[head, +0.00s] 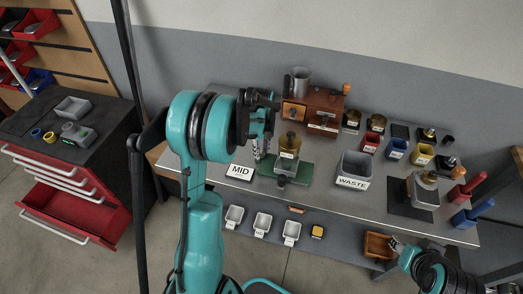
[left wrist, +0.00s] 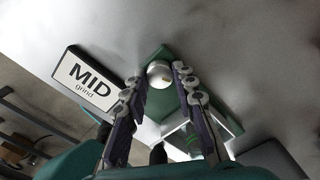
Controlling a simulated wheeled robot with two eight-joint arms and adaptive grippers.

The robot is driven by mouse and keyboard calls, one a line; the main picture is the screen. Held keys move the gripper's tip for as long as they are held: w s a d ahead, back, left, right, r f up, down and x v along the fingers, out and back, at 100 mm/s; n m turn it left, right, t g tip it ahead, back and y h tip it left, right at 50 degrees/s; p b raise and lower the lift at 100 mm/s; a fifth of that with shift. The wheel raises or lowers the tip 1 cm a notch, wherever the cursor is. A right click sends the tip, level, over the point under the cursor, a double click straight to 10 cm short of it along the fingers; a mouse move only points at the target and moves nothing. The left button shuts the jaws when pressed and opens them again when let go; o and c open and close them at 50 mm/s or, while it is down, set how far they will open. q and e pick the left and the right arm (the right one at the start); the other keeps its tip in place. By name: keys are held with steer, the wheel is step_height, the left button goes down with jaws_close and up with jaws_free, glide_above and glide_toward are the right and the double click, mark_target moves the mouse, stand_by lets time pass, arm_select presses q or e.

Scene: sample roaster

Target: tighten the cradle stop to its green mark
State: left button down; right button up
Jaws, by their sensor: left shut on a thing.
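The cradle stop appears as a pale round knob (left wrist: 159,74) at the edge of the green base (left wrist: 160,108) in the left wrist view. My left gripper (left wrist: 157,80) has its two fingers on either side of this knob and is shut on it. In the head view the left gripper (head: 260,152) points down at the left end of the green base (head: 300,172). A brass-coloured jar (head: 290,141) stands on the base to its right. I cannot make out the green mark.
A MID card (head: 240,172) lies left of the base, and a grey WASTE bin (head: 355,168) stands to its right. A wooden grinder (head: 312,107) is behind. Several cups and jars fill the bench's right side. Small trays hang along the front.

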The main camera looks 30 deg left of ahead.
mark_target(261, 152)
arm_select(q)
steer(key=shift+m, duration=2.2)
steer(key=c, duration=1.2)
jaws_free()
step_height(261, 152, up, 12)
